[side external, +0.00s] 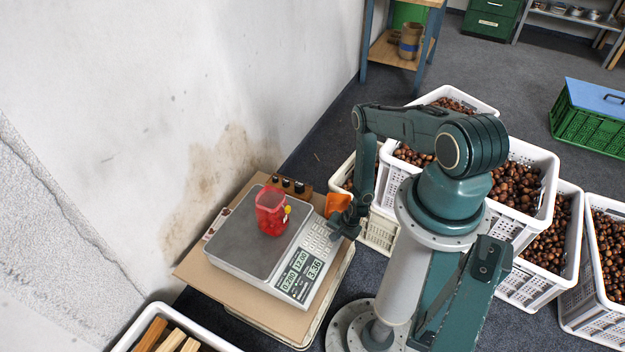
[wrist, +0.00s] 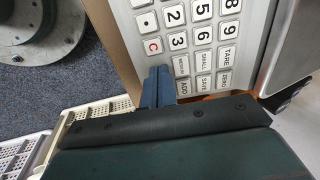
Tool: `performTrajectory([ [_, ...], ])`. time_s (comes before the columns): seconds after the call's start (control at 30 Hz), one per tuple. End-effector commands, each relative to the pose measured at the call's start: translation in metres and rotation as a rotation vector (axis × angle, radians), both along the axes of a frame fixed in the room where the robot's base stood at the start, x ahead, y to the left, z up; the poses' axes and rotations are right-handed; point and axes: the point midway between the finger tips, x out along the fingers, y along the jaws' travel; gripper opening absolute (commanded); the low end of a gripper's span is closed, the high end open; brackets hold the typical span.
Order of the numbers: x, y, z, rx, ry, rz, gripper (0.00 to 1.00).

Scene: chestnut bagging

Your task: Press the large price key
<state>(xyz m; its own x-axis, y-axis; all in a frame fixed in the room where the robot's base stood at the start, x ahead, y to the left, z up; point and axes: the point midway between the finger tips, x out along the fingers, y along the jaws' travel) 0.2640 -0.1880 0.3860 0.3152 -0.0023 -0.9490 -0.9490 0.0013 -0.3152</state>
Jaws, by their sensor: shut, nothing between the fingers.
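The scale's keypad (side external: 320,238) is on the right end of the scale (side external: 243,238). In the wrist view, the red C key (wrist: 153,46), the 3 key (wrist: 179,39) and the SMALL key (wrist: 202,60) show. My gripper (wrist: 160,70) is shut and empty. Its fingertips lie over the keypad just below the C key, left of the small text keys. The large price key cannot be read; the fingers hide the key spot under C. Whether the tips touch a key I cannot tell. In the side view my gripper (side external: 337,232) is at the keypad's right edge.
The lit display (side external: 300,273) reads 0.280, 12.00 and 3.36. An orange scoop (side external: 338,204) is behind my gripper. White crates of chestnuts (side external: 520,190) stand to the right. The wall closes the left side.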

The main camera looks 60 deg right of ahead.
Motion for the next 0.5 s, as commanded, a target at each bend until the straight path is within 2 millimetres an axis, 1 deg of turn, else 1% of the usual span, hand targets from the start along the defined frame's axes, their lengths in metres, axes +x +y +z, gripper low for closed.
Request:
performTrajectory([
  [0.5, -0.014, 0.000, 0.043, 0.006, 0.002, 0.000, 0.00],
])
